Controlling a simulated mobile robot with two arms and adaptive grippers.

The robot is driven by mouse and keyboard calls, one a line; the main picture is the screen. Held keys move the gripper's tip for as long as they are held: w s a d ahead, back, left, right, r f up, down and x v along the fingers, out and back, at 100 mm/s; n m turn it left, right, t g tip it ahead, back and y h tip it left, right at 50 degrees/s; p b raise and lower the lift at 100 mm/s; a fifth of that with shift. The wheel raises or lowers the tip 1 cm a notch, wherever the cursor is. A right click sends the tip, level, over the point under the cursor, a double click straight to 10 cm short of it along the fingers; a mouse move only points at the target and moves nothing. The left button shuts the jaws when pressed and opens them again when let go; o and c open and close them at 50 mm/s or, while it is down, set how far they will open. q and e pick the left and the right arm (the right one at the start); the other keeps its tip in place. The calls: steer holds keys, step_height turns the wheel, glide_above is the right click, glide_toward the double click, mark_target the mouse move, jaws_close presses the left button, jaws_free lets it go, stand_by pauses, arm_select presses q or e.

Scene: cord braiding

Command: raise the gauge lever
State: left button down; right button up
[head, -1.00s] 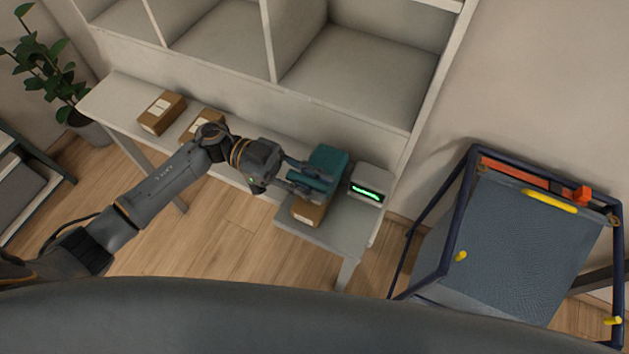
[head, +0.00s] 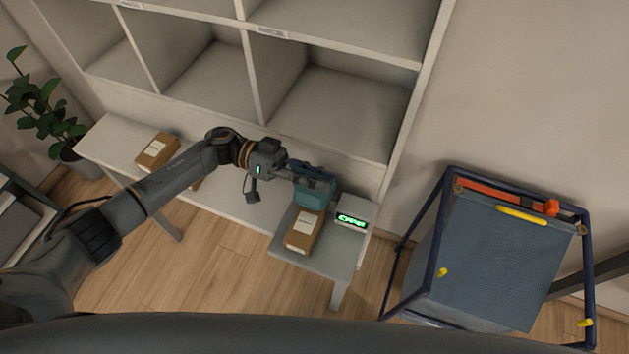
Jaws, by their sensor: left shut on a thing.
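My left gripper (head: 322,178) is shut on a teal block-like thing (head: 314,194) at the right end of the bench. The teal thing stands just behind a brown parcel with a white label (head: 304,231); I cannot tell whether they touch. A white device with a lit green display (head: 351,217) stands just right of it. No part is clearly recognisable as the gauge lever. A navy frame (head: 440,235) at the right carries an orange-red bar (head: 500,193) with an orange block (head: 551,207) at its right end. My right gripper is not in view.
The pale bench (head: 108,139) runs below open shelf compartments (head: 345,110). Another parcel (head: 157,151) lies at its left end. A plant (head: 45,115) stands at the left. Yellow knobs and a yellow bar (head: 522,215) sit on the navy frame. Wooden floor (head: 225,260) lies open in front.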

arm_select(q)
steer(key=shift+w, duration=0.15)
stand_by(0.3)
steer(key=c, duration=1.2)
jaws_free()
steer(key=v, duration=1.2)
